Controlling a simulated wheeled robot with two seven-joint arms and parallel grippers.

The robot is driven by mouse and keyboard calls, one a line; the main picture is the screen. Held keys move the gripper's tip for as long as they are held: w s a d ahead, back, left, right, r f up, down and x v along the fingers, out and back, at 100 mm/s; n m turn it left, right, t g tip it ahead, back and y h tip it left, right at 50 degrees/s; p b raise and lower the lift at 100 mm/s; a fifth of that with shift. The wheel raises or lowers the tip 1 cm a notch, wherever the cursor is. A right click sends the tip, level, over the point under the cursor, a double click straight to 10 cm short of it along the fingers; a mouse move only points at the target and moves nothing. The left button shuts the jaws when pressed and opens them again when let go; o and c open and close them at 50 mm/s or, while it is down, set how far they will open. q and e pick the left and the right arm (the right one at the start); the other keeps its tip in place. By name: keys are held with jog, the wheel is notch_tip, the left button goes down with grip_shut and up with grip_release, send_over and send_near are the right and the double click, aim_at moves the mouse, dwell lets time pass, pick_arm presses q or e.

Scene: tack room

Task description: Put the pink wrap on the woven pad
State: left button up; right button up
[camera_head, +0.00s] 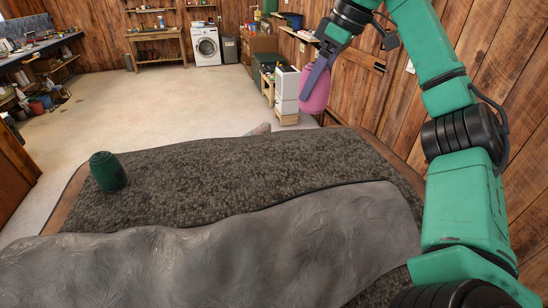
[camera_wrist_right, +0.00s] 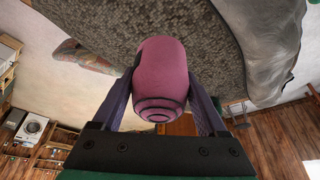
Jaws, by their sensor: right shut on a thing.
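The pink wrap (camera_head: 318,92) is a rounded roll held in the air beyond the far right corner of the table in the head view. My right gripper (camera_head: 310,80) is shut on it. In the wrist view the pink wrap (camera_wrist_right: 162,70) sits between the two purple fingers, its ringed end facing the camera. The woven pad (camera_head: 220,180) is dark, grey-brown and textured, spread over the table. It also shows behind the wrap in the wrist view (camera_wrist_right: 205,35). The wrap looks apart from the pad. My left gripper is not in view.
A dark green roll (camera_head: 107,171) stands upright at the pad's left end. A wrinkled grey sheet (camera_head: 230,255) covers the near part of the pad. The pad's middle and right are clear. White containers (camera_head: 286,88) stand on the floor behind the wrap, near the wooden wall.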

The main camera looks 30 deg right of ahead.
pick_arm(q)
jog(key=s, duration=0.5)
pick_arm(e)
jog(key=f+b, duration=0.2)
jog(key=f, duration=0.2)
jog(key=s+f+b, duration=0.1)
jog(key=f, duration=0.4)
jog(key=s+f+b, duration=0.1)
jog(key=f+b, duration=0.1)
jog(key=f, duration=0.3)
jog(key=shift+d+f+b, duration=0.15)
jog(key=shift+f+b, duration=0.05)
jog(key=shift+b, duration=0.1)
jog(key=f, duration=0.1)
jog(key=s+f+b, duration=0.1)
jog(key=f, duration=0.1)
jog(key=shift+f, duration=0.2)
jog(key=shift+w, duration=0.15)
jog(key=shift+w+f, duration=0.1)
jog(key=shift+f, duration=0.2)
jog(key=o, duration=1.3)
jog(key=shift+r, duration=0.1)
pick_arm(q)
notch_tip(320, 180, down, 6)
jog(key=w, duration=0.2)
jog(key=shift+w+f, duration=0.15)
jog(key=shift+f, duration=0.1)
